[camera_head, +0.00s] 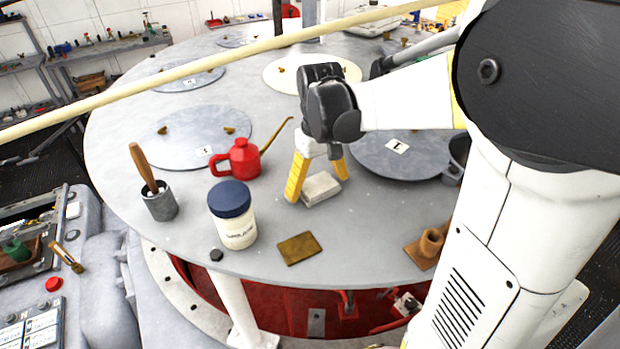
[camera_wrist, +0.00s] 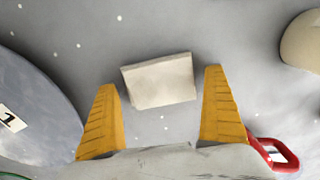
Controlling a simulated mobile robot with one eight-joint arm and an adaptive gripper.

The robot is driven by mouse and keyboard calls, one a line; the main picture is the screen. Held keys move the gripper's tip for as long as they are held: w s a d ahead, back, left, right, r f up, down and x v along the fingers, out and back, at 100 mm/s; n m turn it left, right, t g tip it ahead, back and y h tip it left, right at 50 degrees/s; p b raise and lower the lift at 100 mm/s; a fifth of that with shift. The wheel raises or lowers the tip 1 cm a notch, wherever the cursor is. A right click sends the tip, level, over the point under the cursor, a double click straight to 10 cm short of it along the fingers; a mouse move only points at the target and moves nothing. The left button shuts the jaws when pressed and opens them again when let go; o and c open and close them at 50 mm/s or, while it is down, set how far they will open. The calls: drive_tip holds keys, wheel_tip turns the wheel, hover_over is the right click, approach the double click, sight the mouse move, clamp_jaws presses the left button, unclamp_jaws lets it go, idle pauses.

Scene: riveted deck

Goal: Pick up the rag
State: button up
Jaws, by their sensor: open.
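The rag looks like a small off-white folded block (camera_head: 321,188) lying flat on the grey round table. It also shows in the wrist view (camera_wrist: 160,81), slightly tilted and framed by my two yellow fingers. My gripper (camera_head: 318,184) points down over it with its fingers spread, one to each side. In the wrist view my gripper (camera_wrist: 160,79) is open and empty, with visible gaps between the fingers and the rag. I cannot tell exactly how high the fingertips are above the table.
A red oil can (camera_head: 240,160) stands left of my gripper, its spout reaching towards it. A blue-lidded jar (camera_head: 235,228), a brown flat pad (camera_head: 299,248) and a cup with a wooden handle (camera_head: 160,203) are nearby. A pale pole (camera_head: 200,64) crosses the view.

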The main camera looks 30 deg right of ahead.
sight(318, 183)
drive_tip(key=shift+s, duration=0.1)
drive_tip(key=c, duration=1.1)
drive_tip(key=shift+c, duration=0.2)
wheel_tip(318, 183, up, 10)
drive_tip(key=shift+r+b, duration=0.1)
drive_tip(key=shift+b, duration=0.3)
drive_tip(key=shift+o, duration=1.3)
drive_tip(key=shift+c, duration=0.7)
